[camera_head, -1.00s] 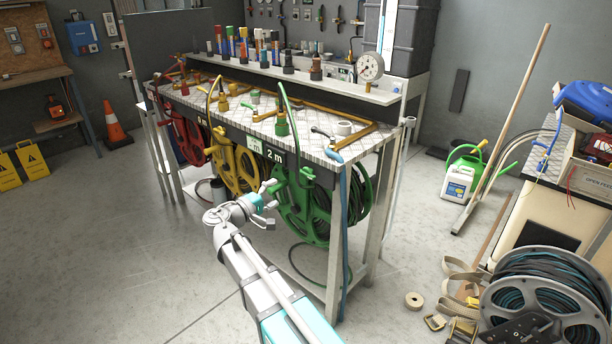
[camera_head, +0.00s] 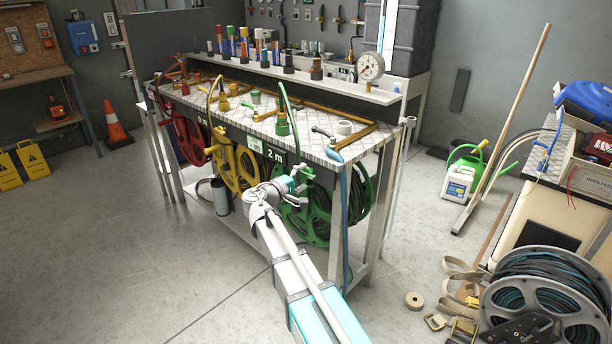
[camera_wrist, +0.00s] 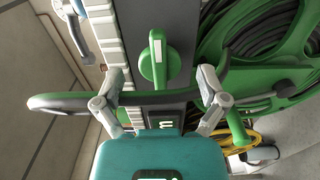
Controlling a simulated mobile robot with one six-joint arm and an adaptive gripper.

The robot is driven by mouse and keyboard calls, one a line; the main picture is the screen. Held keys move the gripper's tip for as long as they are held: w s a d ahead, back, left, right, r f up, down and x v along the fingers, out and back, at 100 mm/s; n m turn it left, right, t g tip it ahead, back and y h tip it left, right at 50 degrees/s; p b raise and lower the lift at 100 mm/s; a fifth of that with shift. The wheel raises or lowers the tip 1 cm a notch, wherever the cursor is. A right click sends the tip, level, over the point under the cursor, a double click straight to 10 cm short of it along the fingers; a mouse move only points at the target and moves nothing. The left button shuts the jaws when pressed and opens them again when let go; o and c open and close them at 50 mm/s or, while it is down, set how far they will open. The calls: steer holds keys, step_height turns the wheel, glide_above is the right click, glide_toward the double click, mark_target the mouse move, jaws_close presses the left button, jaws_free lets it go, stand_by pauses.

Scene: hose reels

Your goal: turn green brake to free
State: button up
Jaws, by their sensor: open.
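The green reel (camera_head: 318,212) hangs below the front of the bench at its right end. In the wrist view the green brake knob (camera_wrist: 153,62), with a white mark on its face, sits on a dark grey panel straight ahead of my gripper (camera_wrist: 160,90).
The yellow reel (camera_head: 238,168) and red reel (camera_head: 190,140) hang to the left. The bench top (camera_head: 330,150) carries brass pipes and fittings above. A blue hose (camera_head: 345,200) hangs at the bench's right leg. The floor in front is clear.

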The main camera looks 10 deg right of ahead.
steer(key=shift+x, duration=0.9)
steer(key=c, duration=1.1)
